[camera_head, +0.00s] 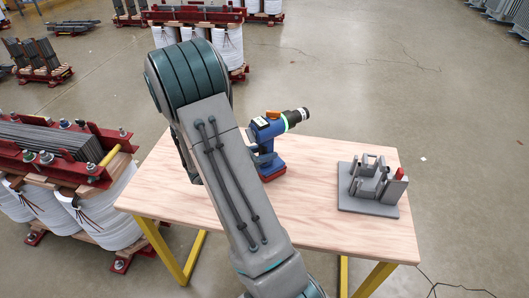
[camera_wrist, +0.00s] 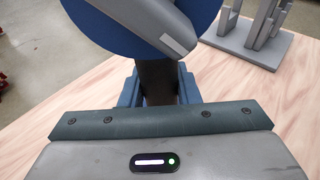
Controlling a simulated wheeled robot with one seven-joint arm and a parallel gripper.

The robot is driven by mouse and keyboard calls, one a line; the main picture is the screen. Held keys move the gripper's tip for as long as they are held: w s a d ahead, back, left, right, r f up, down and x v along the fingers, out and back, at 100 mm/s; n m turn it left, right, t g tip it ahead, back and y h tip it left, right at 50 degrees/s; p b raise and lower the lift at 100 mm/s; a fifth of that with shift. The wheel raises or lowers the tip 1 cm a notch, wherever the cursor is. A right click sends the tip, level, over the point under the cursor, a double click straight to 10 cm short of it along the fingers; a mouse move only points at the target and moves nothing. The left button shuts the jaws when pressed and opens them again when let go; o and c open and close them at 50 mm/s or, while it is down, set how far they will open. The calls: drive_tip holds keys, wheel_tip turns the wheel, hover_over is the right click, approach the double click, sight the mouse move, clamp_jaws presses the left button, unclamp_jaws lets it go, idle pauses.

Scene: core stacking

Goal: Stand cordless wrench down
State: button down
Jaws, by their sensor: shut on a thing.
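The cordless wrench (camera_head: 268,129) is blue with a black and green nose pointing right and a red base. It is upright over the wooden table (camera_head: 330,225), right of my arm; I cannot tell whether its base touches the top. In the wrist view, the wrench's blue body (camera_wrist: 120,28) and dark handle (camera_wrist: 156,80) fill the upper middle. My gripper (camera_wrist: 158,88) is shut on the handle, with a blue finger on either side. In the head view my arm hides most of the gripper.
A grey fixture (camera_head: 372,187) with upright posts and a red part stands at the table's right; it also shows in the wrist view (camera_wrist: 250,38). The tabletop between wrench and fixture is clear. A red-framed coil unit (camera_head: 70,165) stands left of the table, another (camera_head: 200,20) behind.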

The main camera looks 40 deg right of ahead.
drive_tip(key=shift+f, duration=0.1)
drive_tip(key=c, duration=1)
unclamp_jaws()
drive_tip(key=shift+f, duration=0.1)
drive_tip(key=v, duration=1.4)
drive_tip(key=shift+s, duration=0.15)
